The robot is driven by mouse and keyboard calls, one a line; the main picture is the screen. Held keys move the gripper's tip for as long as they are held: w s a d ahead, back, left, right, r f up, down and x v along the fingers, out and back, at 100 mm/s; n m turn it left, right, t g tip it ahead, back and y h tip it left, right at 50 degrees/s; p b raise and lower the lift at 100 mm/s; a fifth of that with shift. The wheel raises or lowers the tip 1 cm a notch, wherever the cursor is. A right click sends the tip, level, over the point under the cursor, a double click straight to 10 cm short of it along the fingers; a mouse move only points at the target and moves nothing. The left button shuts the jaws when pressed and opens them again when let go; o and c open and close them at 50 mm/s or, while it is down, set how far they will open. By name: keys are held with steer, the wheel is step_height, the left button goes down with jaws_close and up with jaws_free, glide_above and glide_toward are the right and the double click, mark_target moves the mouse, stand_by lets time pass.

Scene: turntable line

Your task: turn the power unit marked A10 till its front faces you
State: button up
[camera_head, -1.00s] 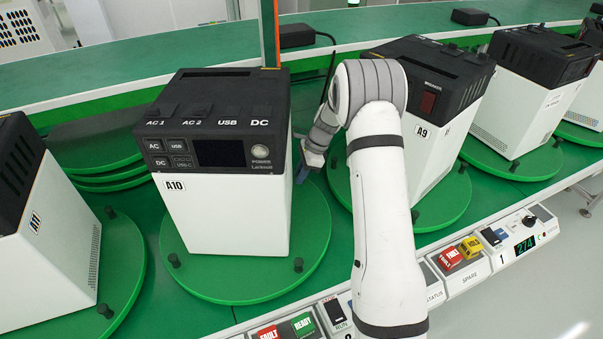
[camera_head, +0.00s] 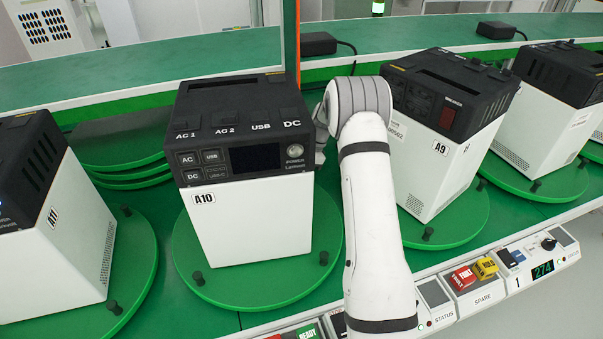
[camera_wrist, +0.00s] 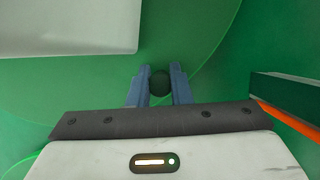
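The power unit marked A10 (camera_head: 255,215), white with a black top, stands upright on a round green turntable (camera_head: 215,290). Its front, with screen, POWER button and A10 label, faces me nearly squarely. Two black pegs show at the turntable's front rim. In the wrist view, my gripper (camera_wrist: 160,88) has its two blue-grey fingers close on both sides of a black peg (camera_wrist: 160,83) on the green disc, apparently gripping it. The unit's white housing (camera_wrist: 70,25) is apart from the fingers. In the head view my fingers are hidden behind the unit and my arm.
The A9 unit (camera_head: 450,145) stands on its own turntable right of my arm; the A11 unit (camera_head: 60,240) stands at left. A control strip with buttons (camera_head: 463,277) runs along the front edge.

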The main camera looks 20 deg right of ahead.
steer(key=o, duration=0.5)
steer(key=shift+s+d, duration=0.1)
steer(key=shift+c, duration=0.2)
steer(key=v, duration=0.7)
steer(key=shift+r+b, duration=0.3)
steer(key=shift+r, duration=0.05)
steer(key=shift+d, duration=0.15)
steer(key=shift+c, duration=0.3)
